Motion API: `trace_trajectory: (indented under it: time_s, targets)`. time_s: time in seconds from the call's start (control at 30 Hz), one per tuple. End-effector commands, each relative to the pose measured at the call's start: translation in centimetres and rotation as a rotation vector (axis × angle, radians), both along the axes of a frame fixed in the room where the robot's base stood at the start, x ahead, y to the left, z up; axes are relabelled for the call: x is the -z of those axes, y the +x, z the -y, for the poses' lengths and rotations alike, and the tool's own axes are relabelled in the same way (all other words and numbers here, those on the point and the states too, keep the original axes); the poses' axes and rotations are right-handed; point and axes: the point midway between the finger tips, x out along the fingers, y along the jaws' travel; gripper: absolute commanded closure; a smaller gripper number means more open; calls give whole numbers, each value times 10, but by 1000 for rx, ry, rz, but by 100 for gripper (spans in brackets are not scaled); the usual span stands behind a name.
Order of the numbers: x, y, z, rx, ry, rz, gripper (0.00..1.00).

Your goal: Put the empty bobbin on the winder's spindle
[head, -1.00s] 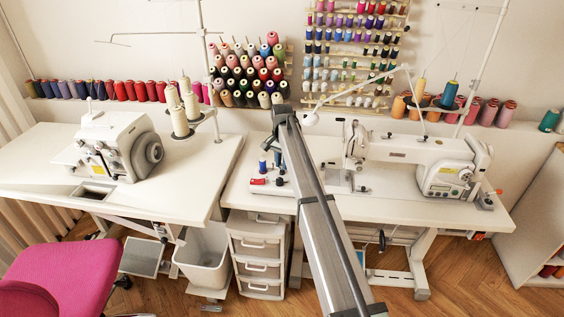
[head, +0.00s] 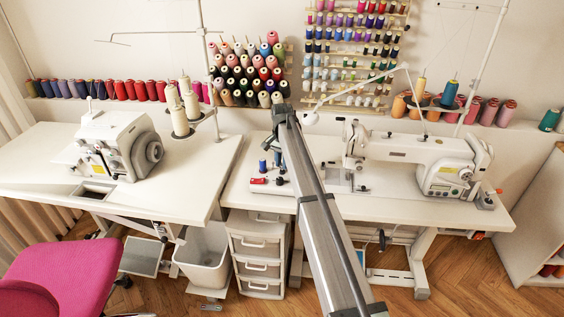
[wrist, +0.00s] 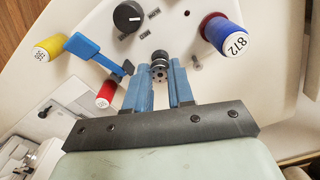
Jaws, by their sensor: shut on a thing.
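My gripper (wrist: 158,74) shows in the wrist view with its two blue fingers shut on a small grey metal bobbin (wrist: 159,72). The bobbin's flange with small holes faces the camera, and no thread shows on it. Dark parts show just beyond the bobbin, between the fingertips; I cannot tell whether they touch it. A black round knob (wrist: 127,16) and a blue lever (wrist: 92,50) sit close by, seemingly parts of the winder. I cannot make out the spindle clearly.
A blue-and-red spool marked 872 (wrist: 226,36), a yellow spool (wrist: 47,50) and a red spool (wrist: 105,95) stand around the fingers. The white sewing machine (head: 405,150) is on the same table, to the right. A serger (head: 110,145) stands on the left table.

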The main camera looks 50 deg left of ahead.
Motion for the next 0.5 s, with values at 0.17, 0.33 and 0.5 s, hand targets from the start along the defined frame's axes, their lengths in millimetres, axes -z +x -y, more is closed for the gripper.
trace_trajectory:
  time_s: [0.17, 0.33, 0.5]
  targets:
    - [1, 0, 0, 0, 0, 0, 100]
    - [4, 0, 0, 0, 0, 0, 100]
    - [7, 0, 0, 0, 0, 0, 100]
